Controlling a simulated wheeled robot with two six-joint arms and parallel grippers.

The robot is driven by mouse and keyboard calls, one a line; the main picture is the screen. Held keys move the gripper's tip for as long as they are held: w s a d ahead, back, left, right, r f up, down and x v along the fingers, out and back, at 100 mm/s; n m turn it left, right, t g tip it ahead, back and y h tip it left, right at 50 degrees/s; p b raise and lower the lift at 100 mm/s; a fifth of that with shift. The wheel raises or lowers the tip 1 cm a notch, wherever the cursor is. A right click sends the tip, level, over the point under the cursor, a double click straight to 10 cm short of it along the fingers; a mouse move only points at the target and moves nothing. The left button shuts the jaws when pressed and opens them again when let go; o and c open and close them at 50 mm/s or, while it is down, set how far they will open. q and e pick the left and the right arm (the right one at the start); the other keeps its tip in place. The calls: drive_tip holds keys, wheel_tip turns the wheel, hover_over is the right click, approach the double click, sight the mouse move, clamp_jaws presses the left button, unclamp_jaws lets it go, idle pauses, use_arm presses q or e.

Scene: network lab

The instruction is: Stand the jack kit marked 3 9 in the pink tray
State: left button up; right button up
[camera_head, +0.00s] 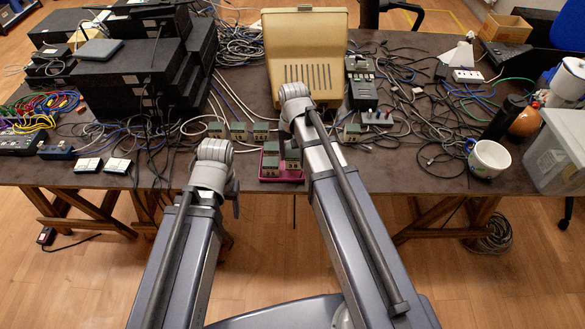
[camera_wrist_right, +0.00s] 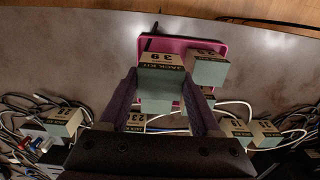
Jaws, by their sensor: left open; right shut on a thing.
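The jack kit marked 3 9 (camera_wrist_right: 161,66) is a pale green block with a tan label face. My right gripper (camera_wrist_right: 160,82) is shut on it, one purple finger on each side. The kit is over the pink tray (camera_wrist_right: 182,43); whether its underside touches the tray I cannot tell. Another jack kit (camera_wrist_right: 208,68) stands in the tray beside it. In the head view the pink tray (camera_head: 281,179) lies at the table's near edge, partly behind my right arm. My left gripper (camera_head: 236,190) is open and empty left of the tray, mostly hidden by its own wrist.
More jack kits stand behind the tray, one marked 2 3 (camera_wrist_right: 135,121) and others to the sides (camera_wrist_right: 65,121). Cables run close around them. An open beige case (camera_head: 306,45) stands behind my right arm. A mug (camera_head: 489,158) stands far to the right.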

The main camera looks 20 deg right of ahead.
sight(293, 162)
drive_tip(key=shift+f, duration=0.15)
wheel_tip(293, 162, down, 4)
drive_tip(key=b, duration=0.3)
drive_tip(key=shift+b, duration=0.35)
drive_tip(key=o, duration=1.2)
